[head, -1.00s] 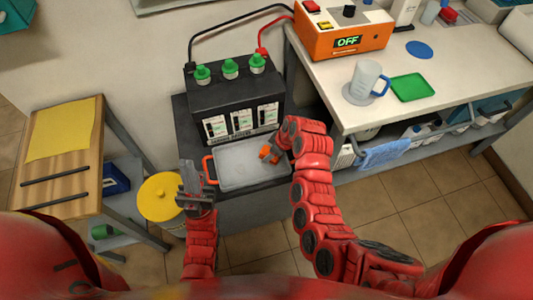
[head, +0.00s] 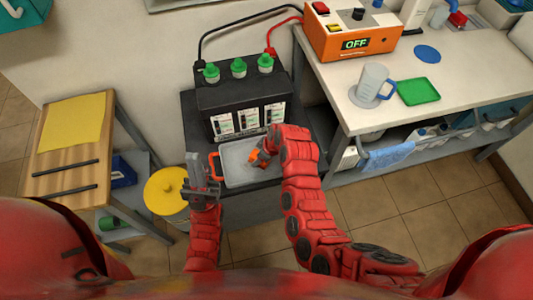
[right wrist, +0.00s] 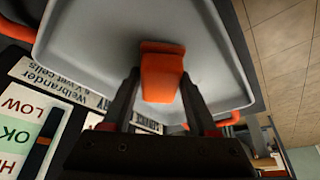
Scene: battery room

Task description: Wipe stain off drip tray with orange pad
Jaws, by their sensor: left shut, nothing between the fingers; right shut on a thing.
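The drip tray (head: 236,176) is a shallow grey tray with an orange handle at its left, on the dark stand before the battery. My right gripper (head: 263,151) is over the tray, shut on the orange pad (head: 257,160). In the right wrist view the pad (right wrist: 162,75) sits between the fingertips (right wrist: 160,85), against the tray's grey floor (right wrist: 100,40); whether it touches is hard to tell. I cannot make out a distinct stain. My left gripper (head: 197,172) is shut and empty, just left of the tray. My right arm hides the tray's right end.
The black battery (head: 240,95) with green caps stands right behind the tray. A yellow-lidded bin (head: 167,190) is left of my left gripper. A workbench (head: 350,100) with a mug (head: 371,82) and an orange charger (head: 352,35) stands at the right.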

